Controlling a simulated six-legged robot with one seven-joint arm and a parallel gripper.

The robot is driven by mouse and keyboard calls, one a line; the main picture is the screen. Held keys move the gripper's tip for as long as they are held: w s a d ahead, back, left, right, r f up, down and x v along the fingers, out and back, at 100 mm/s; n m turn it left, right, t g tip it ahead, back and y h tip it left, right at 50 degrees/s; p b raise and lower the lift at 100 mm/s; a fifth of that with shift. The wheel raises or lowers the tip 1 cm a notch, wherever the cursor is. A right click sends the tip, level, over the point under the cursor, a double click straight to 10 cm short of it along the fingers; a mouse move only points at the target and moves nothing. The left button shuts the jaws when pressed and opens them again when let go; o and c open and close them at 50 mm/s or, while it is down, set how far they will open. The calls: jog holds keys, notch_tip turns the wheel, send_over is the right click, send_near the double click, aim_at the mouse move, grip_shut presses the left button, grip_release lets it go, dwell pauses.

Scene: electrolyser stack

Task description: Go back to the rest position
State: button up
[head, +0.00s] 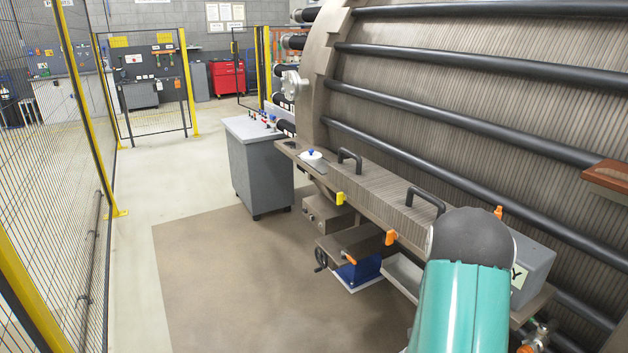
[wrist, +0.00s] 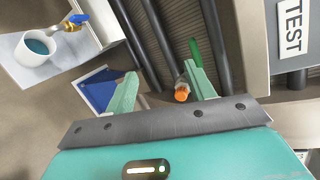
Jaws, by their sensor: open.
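My gripper (wrist: 161,70) is open in the wrist view, its two pale green fingers spread wide with nothing held between them. An orange-tipped fitting (wrist: 182,94) shows near the inner side of the right finger; I cannot tell its distance from the finger. In the head view my teal arm reaches in at the lower right and the gripper itself is hidden. The electrolyser stack (head: 440,130), a large ribbed body with black rods, fills the right side. My arm covers part of the bench along its foot.
A grey box with a TEST label (wrist: 291,27) stands at the right. A white cup of teal liquid (wrist: 38,46) sits at the upper left. A grey cabinet (head: 258,172) stands left of the stack. Mesh fencing (head: 60,150) lines the left. The brown floor mat (head: 215,275) is clear.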

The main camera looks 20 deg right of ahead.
jog(key=w+a+r+n+t+y, duration=0.3)
jog(key=w+a+r+n+y, duration=0.2)
jog(key=w+a+r+n, duration=0.4)
jog(key=w+a+r+n+t+y, duration=0.1)
jog(key=w+a+r+n+y, duration=0.2)
jog(key=a, duration=0.4)
jog(key=a+r+n+y, duration=0.2)
jog(key=a+r+n, duration=0.2)
jog(key=a+n, duration=0.15)
jog(key=s+a+r+n+g+y, duration=0.25)
jog(key=s+a+r+n, duration=0.4)
jog(key=a+n, duration=0.4)
jog(key=s+a+r+n, duration=0.2)
jog(key=s+n, duration=0.1)
jog(key=s, duration=0.2)
jog(key=s+a+r+n+g+y, duration=0.1)
jog(key=s+a+r+n, duration=0.1)
jog(key=s, duration=0.4)
jog(key=shift+a+r+n, duration=0.15)
jog(key=shift+a+n, duration=0.55)
jog(key=shift+a, duration=0.1)
jog(key=shift+g+y, duration=0.25)
jog(key=c, duration=0.4)
jog(key=shift+d, duration=0.2)
